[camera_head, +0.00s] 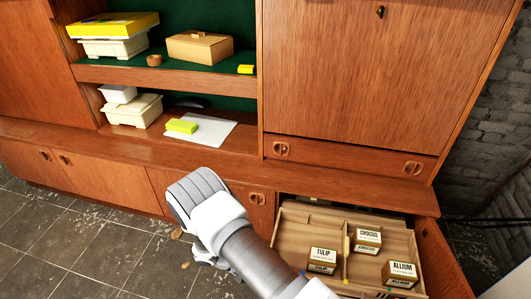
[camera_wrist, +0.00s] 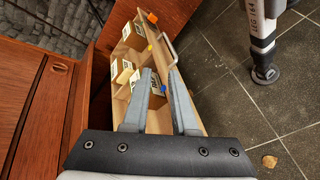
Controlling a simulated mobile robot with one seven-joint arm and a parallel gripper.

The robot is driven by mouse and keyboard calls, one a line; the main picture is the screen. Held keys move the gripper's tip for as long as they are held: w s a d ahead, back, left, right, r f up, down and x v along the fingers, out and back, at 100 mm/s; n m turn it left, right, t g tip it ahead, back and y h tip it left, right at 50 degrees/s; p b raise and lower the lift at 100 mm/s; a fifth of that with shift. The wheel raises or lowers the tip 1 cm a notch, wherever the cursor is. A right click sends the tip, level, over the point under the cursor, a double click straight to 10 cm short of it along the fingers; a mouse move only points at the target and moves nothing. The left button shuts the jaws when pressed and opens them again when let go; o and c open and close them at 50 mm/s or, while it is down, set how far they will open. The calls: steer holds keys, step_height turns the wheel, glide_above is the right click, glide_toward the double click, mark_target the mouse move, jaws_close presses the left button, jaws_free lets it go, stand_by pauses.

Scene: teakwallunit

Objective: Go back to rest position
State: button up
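My gripper (camera_wrist: 160,72) is in the wrist view, its two grey fingers apart with nothing seen held between them. It points toward an open drawer (camera_wrist: 192,82), which lies beyond the fingertips. In the head view my white and grey arm rises from the bottom middle, left of the same drawer (camera_head: 294,244). The fingers cannot be made out there. The drawer holds several labelled boxes, among them a Tulip box (camera_head: 322,260), a Crocus box (camera_head: 367,239) and an Allium box (camera_head: 400,273).
The teak wall unit (camera_head: 340,80) fills the back. Its counter carries a white sheet (camera_head: 213,132), a yellow-green block (camera_head: 182,126) and a cream bin (camera_head: 133,110). A shelf above holds a cardboard box (camera_head: 200,47). Tiled floor (camera_head: 70,245) is open at the left.

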steer(key=w+d+r+m+y, duration=0.15)
steer(key=r+y, duration=0.25)
steer(key=r, duration=0.9)
steer(key=w+d+r+m+y, duration=0.15)
steer(key=r+y, duration=0.25)
steer(key=r, duration=0.9)
steer(key=s+d+r+m+t+y, duration=0.1)
steer(key=s+d+r+t+y, duration=0.25)
steer(key=s+r, duration=0.45)
steer(key=s+d+r+m+t+y, duration=0.1)
steer(key=s+d+r+t+y, duration=0.2)
steer(key=s+r, duration=0.5)
step_height(320, 180, up, 22)
steer(key=w+h+p, duration=0.1)
steer(key=w+p, duration=0.1)
steer(key=p, duration=1.8)
steer(key=shift+w, duration=0.2)
steer(key=shift+s+h, duration=0.1)
steer(key=shift+h, duration=0.15)
